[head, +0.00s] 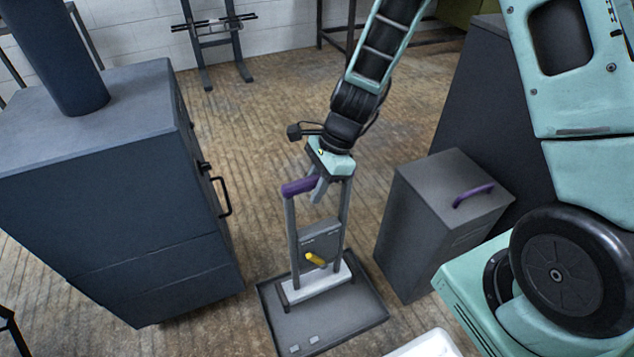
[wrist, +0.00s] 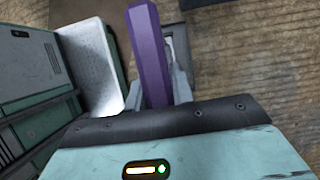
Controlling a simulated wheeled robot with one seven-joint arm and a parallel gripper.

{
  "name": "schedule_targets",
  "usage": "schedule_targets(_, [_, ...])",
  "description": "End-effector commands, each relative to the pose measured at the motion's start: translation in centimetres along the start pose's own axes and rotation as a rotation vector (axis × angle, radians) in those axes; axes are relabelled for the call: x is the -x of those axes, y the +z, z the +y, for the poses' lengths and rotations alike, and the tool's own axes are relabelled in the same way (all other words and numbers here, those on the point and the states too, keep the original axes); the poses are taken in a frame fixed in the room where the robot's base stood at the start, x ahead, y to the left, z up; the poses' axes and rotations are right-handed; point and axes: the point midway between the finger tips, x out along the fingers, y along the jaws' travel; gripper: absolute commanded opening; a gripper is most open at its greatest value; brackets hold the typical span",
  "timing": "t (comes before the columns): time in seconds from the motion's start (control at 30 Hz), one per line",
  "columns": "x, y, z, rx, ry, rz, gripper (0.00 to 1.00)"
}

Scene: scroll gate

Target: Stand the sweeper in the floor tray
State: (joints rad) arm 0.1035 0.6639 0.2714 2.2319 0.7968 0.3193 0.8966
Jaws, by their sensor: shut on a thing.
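The sweeper (head: 320,241) has a purple top handle, two grey uprights, a grey panel with a yellow knob and a pale base. It stands about upright over the dark floor tray (head: 360,316), its base within the tray's outline in the head view. I cannot tell whether the base touches the tray floor. My gripper (head: 318,186) is shut on the purple handle at the top. The handle (wrist: 149,50) also shows between the fingers in the wrist view. The far end of the handle is hidden by my gripper in the head view.
A dark blue cabinet (head: 110,190) with a black door handle stands left of the tray. A grey box (head: 430,225) with a purple handle stands to the right. A white object (head: 428,346) is at the lower edge. Open wooden floor (head: 250,120) lies behind.

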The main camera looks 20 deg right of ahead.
Motion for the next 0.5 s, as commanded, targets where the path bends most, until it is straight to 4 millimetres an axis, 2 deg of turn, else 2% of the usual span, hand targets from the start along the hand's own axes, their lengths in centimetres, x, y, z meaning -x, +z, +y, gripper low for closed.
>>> schedule_targets(0.27, [-0.5, -0.1, 0.0, -0.016, -0.01, -0.001, 0.0])
schedule_targets(0.5, [-2.1, -0.8, 0.0, -0.015, -0.009, -0.001, 0.0])
